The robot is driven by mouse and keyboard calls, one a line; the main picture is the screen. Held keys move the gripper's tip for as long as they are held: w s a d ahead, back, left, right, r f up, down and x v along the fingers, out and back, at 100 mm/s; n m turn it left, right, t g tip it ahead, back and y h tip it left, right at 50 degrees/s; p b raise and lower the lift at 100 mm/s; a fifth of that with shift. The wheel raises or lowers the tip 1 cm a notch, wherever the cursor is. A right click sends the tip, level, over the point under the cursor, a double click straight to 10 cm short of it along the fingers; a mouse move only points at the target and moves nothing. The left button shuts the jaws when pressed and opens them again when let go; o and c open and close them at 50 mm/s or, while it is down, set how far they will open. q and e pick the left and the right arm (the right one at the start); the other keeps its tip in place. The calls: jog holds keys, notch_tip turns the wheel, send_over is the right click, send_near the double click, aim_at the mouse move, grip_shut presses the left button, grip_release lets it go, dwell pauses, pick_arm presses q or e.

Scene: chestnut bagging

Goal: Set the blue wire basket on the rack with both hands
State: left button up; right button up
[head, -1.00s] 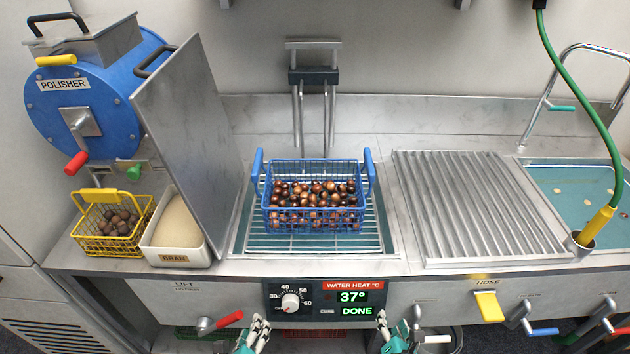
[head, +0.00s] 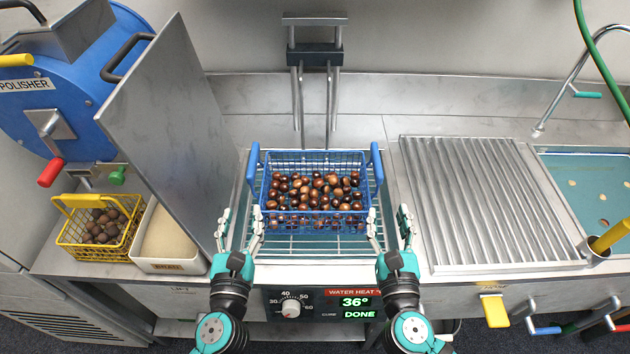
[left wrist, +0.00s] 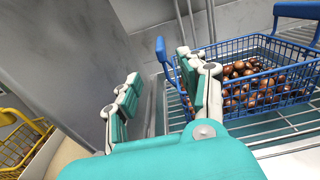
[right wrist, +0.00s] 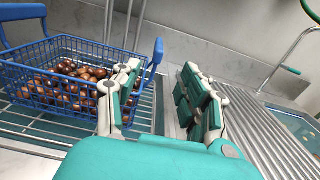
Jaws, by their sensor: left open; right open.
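The blue wire basket (head: 316,226) holds many brown chestnuts and sits level on a wire grid (head: 300,247) over the water bath. It has an upright blue handle at each side, the left handle (head: 252,165) and the right handle (head: 376,165). My left gripper (head: 240,232) is open near the basket's front left, with nothing between its fingers. My right gripper (head: 389,228) is open near the front right, also empty. The basket shows in the left wrist view (left wrist: 240,52) and in the right wrist view (right wrist: 40,55). The ribbed metal rack (head: 485,200) lies to the right, empty.
A tilted metal panel (head: 165,130) stands close to my left arm. Left of it are a bran tub (head: 170,266), a yellow basket (head: 70,236) of nuts and the blue polisher (head: 85,115). A sink (head: 600,190) and a yellow hose nozzle (head: 610,237) are at the right.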

aim_at(252, 158)
pick_arm(q)
jog(key=w, duration=1.6)
jog(key=shift+w, duration=0.4)
pick_arm(e)
jog(key=w, duration=1.6)
jog(key=shift+w, duration=0.4)
pick_arm(q)
jog(key=shift+r, duration=0.1)
grip_shut()
pick_arm(e)
grip_shut()
jog(key=shift+r, duration=0.15)
